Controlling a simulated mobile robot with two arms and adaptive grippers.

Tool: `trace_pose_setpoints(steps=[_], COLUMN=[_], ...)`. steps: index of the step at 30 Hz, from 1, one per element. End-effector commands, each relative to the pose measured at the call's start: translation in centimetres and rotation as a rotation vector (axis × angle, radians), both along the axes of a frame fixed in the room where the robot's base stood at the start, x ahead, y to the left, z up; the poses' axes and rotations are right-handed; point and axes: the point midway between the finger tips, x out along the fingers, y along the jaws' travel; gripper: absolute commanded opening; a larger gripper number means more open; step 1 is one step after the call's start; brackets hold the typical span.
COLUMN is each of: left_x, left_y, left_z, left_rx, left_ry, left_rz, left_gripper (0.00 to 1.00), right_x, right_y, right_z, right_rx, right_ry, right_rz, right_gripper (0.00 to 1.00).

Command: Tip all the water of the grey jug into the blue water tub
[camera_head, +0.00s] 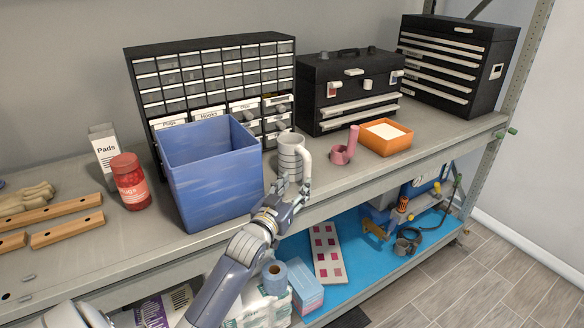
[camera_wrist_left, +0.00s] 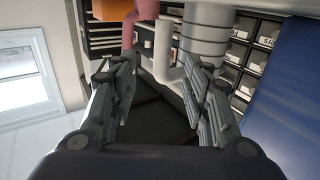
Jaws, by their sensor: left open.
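The grey jug (camera_head: 290,152) stands upright on the rack's top shelf, just right of the blue water tub (camera_head: 212,180). The jug's handle (camera_head: 306,165) points right and towards the front. My left gripper (camera_head: 291,188) is open in front of the jug, low by its handle side. In the left wrist view the jug (camera_wrist_left: 206,32) lies beyond the open fingers (camera_wrist_left: 160,82), with the handle (camera_wrist_left: 164,52) ahead of the gap between them. The tub (camera_wrist_left: 290,115) fills the right edge there. The water inside the jug and the tub's inner bottom are hidden. My right gripper is out of view.
A pink holder (camera_head: 344,148) and an orange bin (camera_head: 384,137) stand right of the jug. Drawer cabinets and a black toolbox (camera_head: 350,90) are behind. The shelf's front edge is close under my gripper.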

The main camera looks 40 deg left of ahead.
Motion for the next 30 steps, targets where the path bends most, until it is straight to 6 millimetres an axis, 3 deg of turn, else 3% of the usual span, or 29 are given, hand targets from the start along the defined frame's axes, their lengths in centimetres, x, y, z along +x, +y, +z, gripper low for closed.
trace_pose_setpoints(steps=[6, 17, 30], left_x=[3.1, 5.3, 9.3], left_y=[0.6, 1.1, 2.3], left_z=[0.1, -0.1, -0.6], left_rx=[0.000, 0.001, 0.001], left_ry=[0.001, 0.004, 0.003], left_rz=[0.000, 0.000, -0.001], left_gripper=[0.44, 0.44, 0.44], right_x=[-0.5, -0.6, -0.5], right_y=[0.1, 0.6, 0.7], right_z=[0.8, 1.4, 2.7], right_rx=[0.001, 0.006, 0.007], right_ry=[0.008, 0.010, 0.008], right_rz=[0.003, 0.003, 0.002], right_gripper=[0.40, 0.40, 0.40])
